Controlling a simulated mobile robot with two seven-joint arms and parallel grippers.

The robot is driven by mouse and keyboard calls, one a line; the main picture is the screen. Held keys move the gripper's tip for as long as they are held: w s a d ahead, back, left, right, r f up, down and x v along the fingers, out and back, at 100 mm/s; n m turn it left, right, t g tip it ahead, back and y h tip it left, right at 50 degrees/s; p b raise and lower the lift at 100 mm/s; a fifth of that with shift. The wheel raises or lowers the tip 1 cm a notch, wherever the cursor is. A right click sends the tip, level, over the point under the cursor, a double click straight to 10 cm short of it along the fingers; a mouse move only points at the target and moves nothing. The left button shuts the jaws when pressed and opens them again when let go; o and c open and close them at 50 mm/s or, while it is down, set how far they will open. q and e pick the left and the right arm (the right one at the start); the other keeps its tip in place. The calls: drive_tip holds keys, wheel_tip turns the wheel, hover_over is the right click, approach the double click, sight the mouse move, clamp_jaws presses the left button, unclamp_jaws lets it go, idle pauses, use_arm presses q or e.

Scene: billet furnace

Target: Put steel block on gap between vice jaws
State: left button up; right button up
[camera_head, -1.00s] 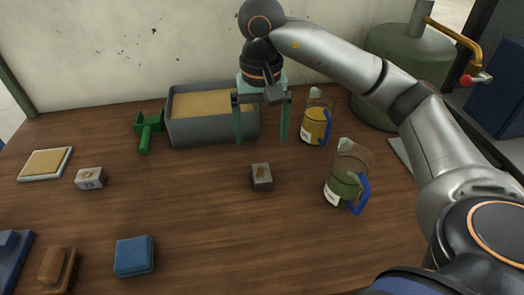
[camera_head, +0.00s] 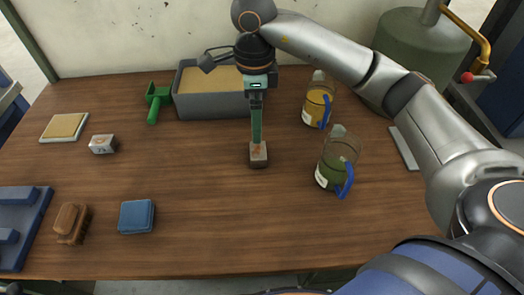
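A small grey block with a rust-brown patch (camera_head: 258,160), which looks like the steel block, sits on the table at mid-picture. My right gripper (camera_head: 256,141) points down at it, its fingers seen edge-on as one green strip. The near finger overlaps the block's top; the other finger is hidden, so its opening and any contact cannot be told. A blue fixture with raised blocks (camera_head: 42,213), apparently the vice, lies at the left edge, partly cut off. The gap between its jaws is not clearly seen. My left gripper is not in view.
A second pale block with dark marks (camera_head: 103,144) lies left. A grey sand bin (camera_head: 215,111), green scoop (camera_head: 153,112) and two jugs (camera_head: 318,102) (camera_head: 338,160) stand around. A brush (camera_head: 70,224) and blue pad (camera_head: 136,217) lie front left. The table's front middle is clear.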

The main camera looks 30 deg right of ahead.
hover_over(258, 150)
drive_tip(key=f, duration=0.6)
drive_tip(key=shift+s+a+f+p, duration=0.1)
drive_tip(key=shift+a+f+p, duration=0.1)
drive_tip(key=shift+f+p, duration=0.1)
drive_tip(key=shift+d+f+p, duration=0.2)
drive_tip(key=shift+f+p, duration=0.3)
drive_tip(key=shift+f, duration=2.2)
drive_tip(key=shift+c, duration=0.2)
clamp_jaws()
drive_tip(key=shift+w+r, duration=0.1)
drive_tip(key=shift+w, duration=0.1)
